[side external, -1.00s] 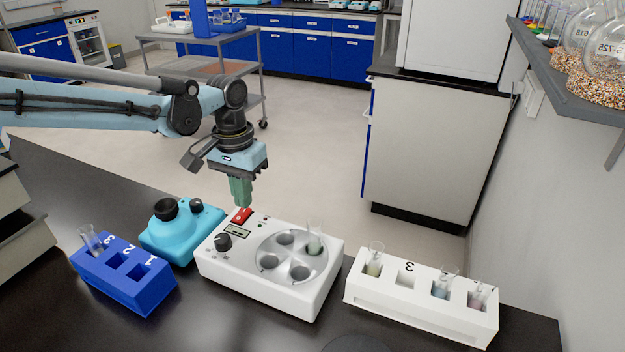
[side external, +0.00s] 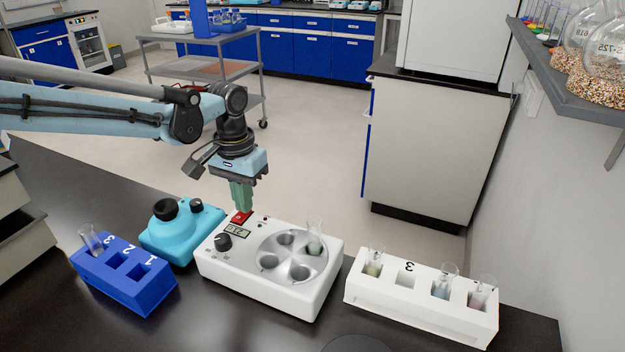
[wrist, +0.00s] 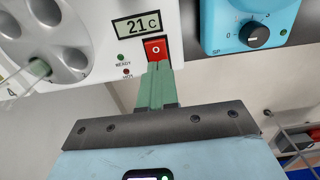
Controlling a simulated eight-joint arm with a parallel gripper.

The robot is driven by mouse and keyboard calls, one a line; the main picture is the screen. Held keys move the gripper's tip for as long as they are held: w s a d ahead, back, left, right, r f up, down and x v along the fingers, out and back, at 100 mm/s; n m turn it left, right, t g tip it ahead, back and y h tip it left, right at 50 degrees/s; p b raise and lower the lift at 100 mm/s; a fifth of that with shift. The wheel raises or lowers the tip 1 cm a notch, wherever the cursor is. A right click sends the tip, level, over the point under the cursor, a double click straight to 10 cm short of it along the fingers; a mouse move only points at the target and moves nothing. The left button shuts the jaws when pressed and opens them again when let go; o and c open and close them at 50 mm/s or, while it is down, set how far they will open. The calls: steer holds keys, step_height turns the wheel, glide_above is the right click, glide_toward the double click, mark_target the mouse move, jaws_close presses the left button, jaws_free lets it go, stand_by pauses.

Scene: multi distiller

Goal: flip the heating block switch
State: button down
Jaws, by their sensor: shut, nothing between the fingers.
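The white heating block (side external: 270,262) stands on the dark bench with a round metal well plate, a knob and a small display. Its red switch (side external: 241,217) is at the back left corner; in the wrist view the switch (wrist: 155,48) shows an "O" mark below the display, which reads 21 C. My gripper (side external: 241,208) is shut, with its green fingers pointing down at the switch. In the wrist view the fingertips (wrist: 156,66) are at the switch's near edge and cover part of it. I cannot tell whether they touch it. A tube (side external: 315,238) stands in one well.
A turquoise device (side external: 180,235) with a dial is left of the heating block. A blue rack (side external: 125,280) with one tube stands at the left. A white rack (side external: 420,305) with several tubes stands at the right.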

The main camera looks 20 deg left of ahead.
steer(key=shift+r, duration=3.45)
steer(key=s+a+t, duration=0.3)
steer(key=s+a, duration=0.1)
steer(key=s, duration=0.4)
steer(key=s+a+t, duration=0.4)
steer(key=s+a, duration=0.1)
steer(key=s, duration=0.3)
steer(key=shift+a+f, duration=0.25)
steer(key=shift+f, duration=0.05)
